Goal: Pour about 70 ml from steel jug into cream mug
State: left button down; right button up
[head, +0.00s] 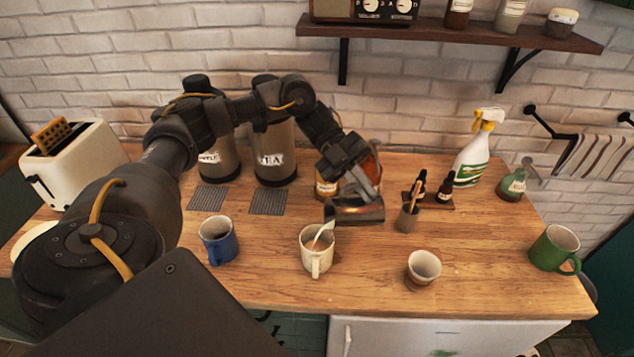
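My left arm reaches in from the left over the counter. Its gripper (366,186) is shut on the steel jug (358,212), seemingly at its handle. The jug lies tipped nearly on its side, mouth to the left, above and just right of the cream mug (316,258). The cream mug stands upright on the counter with its handle toward me. A white slanting streak runs from below the jug's mouth into the mug; I cannot tell whether it is poured liquid or a spoon. The levels in jug and mug are not clear. My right gripper is not in view.
A blue mug (219,241) stands left of the cream mug, a small cup (422,270) to its right, and a green mug (554,249) at far right. A small holder (407,218) stands close right of the jug. Canisters and a toaster (75,163) are behind and left.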

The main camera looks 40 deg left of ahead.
pick_arm(q)
jog(key=shift+s+a+r+m, duration=0.1)
jog(key=shift+r+m, duration=0.2)
jog(key=shift+r, duration=0.25)
dwell(0.5)
jog(key=w+d+f, duration=0.1)
jog(key=w+d+f+n, duration=0.1)
jog(key=shift+w+d+n+g+y, duration=0.1)
jog(key=shift+w+n+g+y, duration=0.2)
jog(key=b, duration=0.1)
jog(key=f, duration=0.1)
jog(key=w+f+n+b, duration=0.1)
jog(key=shift+d+f+g+b, duration=0.1)
jog(key=shift+d+g+b, duration=0.2)
jog(key=shift+d, duration=0.05)
jog(key=shift+w+d+r+n+g+y, duration=0.25)
jog(key=shift+r+n+g+y, duration=0.05)
jog(key=shift+n+y, duration=0.3)
